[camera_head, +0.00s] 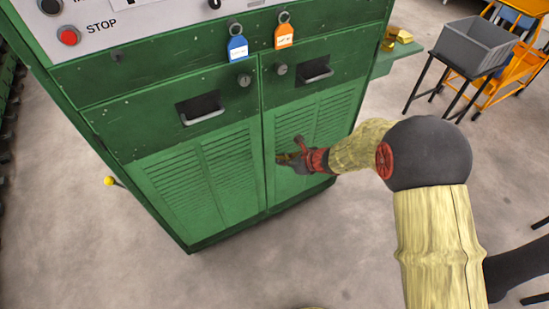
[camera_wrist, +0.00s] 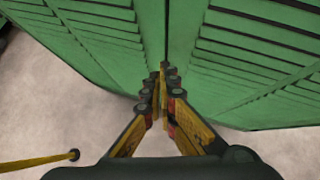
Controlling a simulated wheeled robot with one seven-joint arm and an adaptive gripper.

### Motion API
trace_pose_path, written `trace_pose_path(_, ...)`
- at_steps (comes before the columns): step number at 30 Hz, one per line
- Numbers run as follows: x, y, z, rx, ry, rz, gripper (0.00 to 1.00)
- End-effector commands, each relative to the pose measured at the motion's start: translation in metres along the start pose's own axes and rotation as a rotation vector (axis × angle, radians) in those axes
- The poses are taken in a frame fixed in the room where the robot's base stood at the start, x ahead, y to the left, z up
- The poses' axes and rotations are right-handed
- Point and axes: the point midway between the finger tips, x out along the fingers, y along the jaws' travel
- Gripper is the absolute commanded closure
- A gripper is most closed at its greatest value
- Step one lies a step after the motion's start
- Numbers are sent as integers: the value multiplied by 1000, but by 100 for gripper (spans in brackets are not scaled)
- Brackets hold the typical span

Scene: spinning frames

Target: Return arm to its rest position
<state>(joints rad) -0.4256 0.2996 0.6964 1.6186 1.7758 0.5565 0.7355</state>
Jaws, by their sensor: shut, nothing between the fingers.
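My gripper (camera_head: 287,158) is at the end of my outstretched arm, in front of the green cabinet (camera_head: 228,125). It is near the seam between the two louvered doors. In the wrist view my gripper (camera_wrist: 160,72) points at the cabinet's lower front, with its fingertips together and nothing between them. I cannot tell whether the fingertips touch the door. My arm comes in from the right of the head view, bent at a dark elbow joint.
A blue tag (camera_head: 237,47) and an orange tag (camera_head: 284,36) hang on the cabinet above the door handles. A grey crate (camera_head: 473,45) sits on a black stand at the upper right, beside an orange cart (camera_head: 515,60). The concrete floor (camera_head: 250,275) in front is clear.

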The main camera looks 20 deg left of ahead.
Motion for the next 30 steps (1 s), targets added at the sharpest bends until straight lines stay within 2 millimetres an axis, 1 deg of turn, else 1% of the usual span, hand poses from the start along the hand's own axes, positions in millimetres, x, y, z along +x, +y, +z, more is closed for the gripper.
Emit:
trace_pose_path(1,-13,4,2,1,1,1,100)
trace_pose_path(3,-25,7,2,1,1,1,100)
trace_pose_path(6,-38,10,1,1,2,2,100)
trace_pose_path(9,-46,13,0,1,2,2,100)
trace_pose_path(13,-51,15,-1,1,3,3,100)
trace_pose_path(19,-51,15,-1,0,4,3,100)
trace_pose_path(23,-51,17,0,-54,-2,10,100)
trace_pose_path(25,-51,29,-5,-156,6,50,100)
trace_pose_path(27,-54,51,-20,-275,29,116,100)
trace_pose_path(29,-61,71,-31,-399,45,183,100)
trace_pose_path(30,-71,84,-34,-492,51,226,100)
